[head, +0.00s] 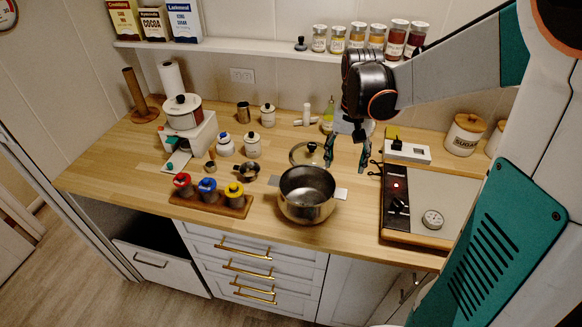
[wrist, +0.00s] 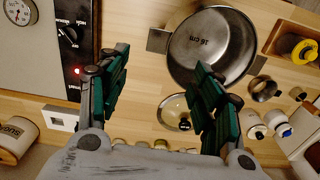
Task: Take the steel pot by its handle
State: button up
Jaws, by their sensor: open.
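The steel pot (head: 306,207) stands upright and empty near the counter's front edge. It has a flat tab handle (head: 341,193) on its right and another on its left. In the wrist view the pot (wrist: 212,45) is at the top, with one tab handle (wrist: 158,40) at its left rim, just beyond and between my fingertips. My gripper (head: 346,162) hangs above the counter, behind and right of the pot. In the wrist view my gripper (wrist: 161,62) has its green fingers apart, with nothing between them. The right finger overlaps the pot's near side in that view.
A glass lid (head: 306,154) lies behind the pot. A hob (head: 435,200) with knobs is to the right. A wooden rack (head: 235,209) of coloured-lid jars is at the left front. Several canisters and a grinder stand behind. Counter between pot and hob is clear.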

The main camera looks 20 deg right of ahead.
aim_at(340, 193)
notch_tip(340, 193, down, 14)
jog(key=b, duration=0.4)
dwell(0.3)
jog(key=shift+s, duration=0.1)
grip_shut()
